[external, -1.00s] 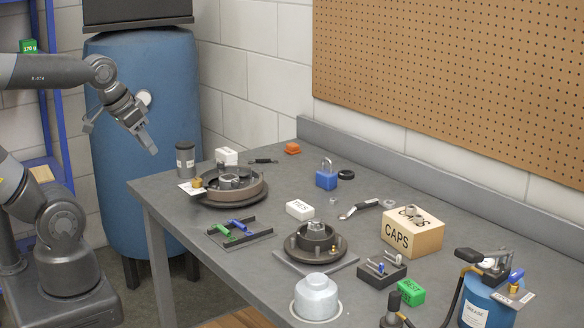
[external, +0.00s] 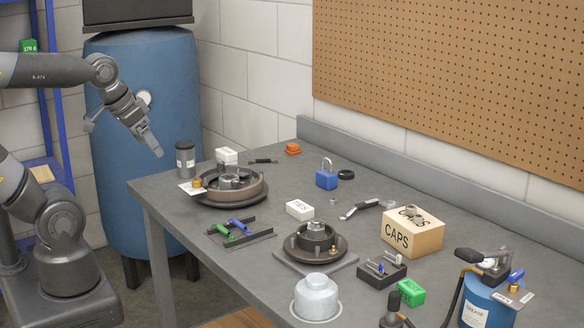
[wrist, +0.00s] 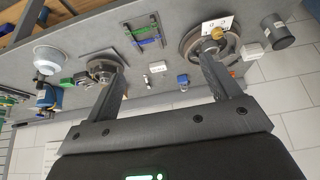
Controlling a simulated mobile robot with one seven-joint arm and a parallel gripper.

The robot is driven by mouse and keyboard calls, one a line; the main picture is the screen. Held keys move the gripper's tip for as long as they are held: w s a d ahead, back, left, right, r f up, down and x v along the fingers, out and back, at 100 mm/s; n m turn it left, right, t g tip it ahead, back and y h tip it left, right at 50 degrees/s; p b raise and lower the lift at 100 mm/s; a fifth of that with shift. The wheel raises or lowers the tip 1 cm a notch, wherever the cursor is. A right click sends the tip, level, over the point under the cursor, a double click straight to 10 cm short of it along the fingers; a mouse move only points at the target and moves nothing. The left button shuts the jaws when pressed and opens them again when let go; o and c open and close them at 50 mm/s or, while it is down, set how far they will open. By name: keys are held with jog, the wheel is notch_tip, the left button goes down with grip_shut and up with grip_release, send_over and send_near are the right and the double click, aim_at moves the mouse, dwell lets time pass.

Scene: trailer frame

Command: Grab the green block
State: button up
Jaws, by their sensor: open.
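A green block (external: 411,292) with lettering lies on the grey table toward the front right, beside a dark tray. It shows small at the left in the wrist view (wrist: 66,82). My gripper (external: 154,148) hangs in the air left of the table's far-left corner, well apart from the block. In the wrist view my gripper (wrist: 162,68) has its two fingers spread wide with nothing between them.
The table (external: 270,268) holds a CAPS box (external: 400,237), a blue padlock (external: 327,180), two round hub assemblies, a silver dome (external: 316,296) and a blue grease can (external: 482,308). A blue tank (external: 140,190) stands behind my arm. Another green item (external: 29,46) is on the shelf.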

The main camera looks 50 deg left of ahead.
jog(key=w+d+r, duration=0.2)
jog(key=w+d, duration=0.2)
jog(key=w, duration=0.3)
jog(key=w+d+r, duration=0.2)
jog(key=w+d, duration=0.1)
jog(key=w, duration=0.3)
jog(key=m+g, duration=0.1)
jog(key=m, duration=0.1)
send_over(410, 287)
jog(key=s+a, duration=0.1)
jog(key=s, duration=0.3)
notch_tip(410, 287, down, 19)
jog(key=shift+h, duration=0.4)
jog(key=x, duration=1)
jog(key=shift+d+f, duration=0.15)
jog(key=shift+f, duration=0.2)
jog(key=shift+c, duration=0.3)
jog(key=c, duration=1)
